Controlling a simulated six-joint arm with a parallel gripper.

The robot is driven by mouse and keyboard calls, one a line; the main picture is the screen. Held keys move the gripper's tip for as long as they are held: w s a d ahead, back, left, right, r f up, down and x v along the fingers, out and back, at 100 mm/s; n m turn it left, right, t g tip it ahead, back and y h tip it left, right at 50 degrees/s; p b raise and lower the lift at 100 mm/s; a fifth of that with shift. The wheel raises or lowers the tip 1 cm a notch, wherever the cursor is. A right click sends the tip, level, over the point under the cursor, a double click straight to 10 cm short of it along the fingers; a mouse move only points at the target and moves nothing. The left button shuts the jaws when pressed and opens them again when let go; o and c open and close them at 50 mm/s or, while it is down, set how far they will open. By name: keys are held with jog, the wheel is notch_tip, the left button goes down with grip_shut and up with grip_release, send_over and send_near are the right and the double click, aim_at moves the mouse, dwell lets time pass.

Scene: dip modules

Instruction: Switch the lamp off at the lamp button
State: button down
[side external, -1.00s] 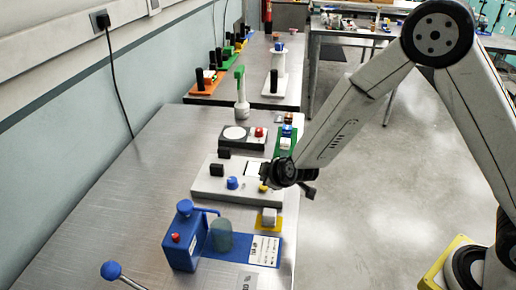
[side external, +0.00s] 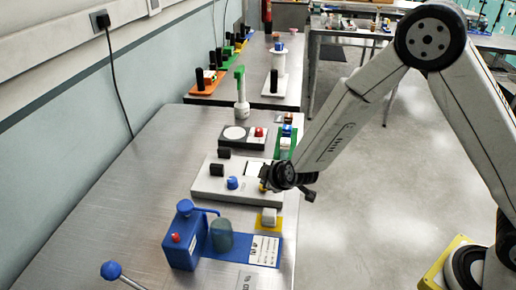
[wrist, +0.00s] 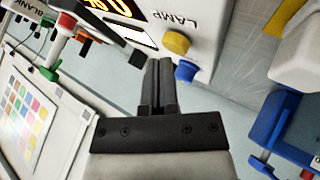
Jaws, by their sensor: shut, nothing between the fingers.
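The yellow lamp button (wrist: 177,42) sits on the light grey panel (wrist: 208,25) beside the printed word LAMP in the wrist view. A bright white rectangle (wrist: 131,30) is on the same panel, left of the button. My gripper (wrist: 160,62) is shut and empty, with its fingertips pictured just left of and below the button. I cannot tell whether they touch it. In the side view my gripper (side external: 265,177) is over the right end of the grey panel (side external: 210,188), and it mostly hides the button.
A blue knob (side external: 232,183) and black knobs stand on the panel. A box with a red button (side external: 259,132) lies behind.

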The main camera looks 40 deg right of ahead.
jog(key=shift+f, duration=0.4)
dwell(0.6)
jog(key=shift+r, duration=0.9)
jog(key=shift+r, duration=0.15)
jog(key=shift+r, duration=2.85)
jog(key=s+d+m+g, duration=0.3)
jog(key=s+d+m, duration=0.1)
jog(key=s, duration=0.6)
jog(key=s+d+m+g, duration=0.3)
jog(key=s+d, duration=0.3)
jog(key=s, duration=0.4)
jog(key=shift+s+d+r+m+g, duration=0.2)
jog(key=shift+s+r+m+g, duration=0.15)
jog(key=shift+m, duration=0.35)
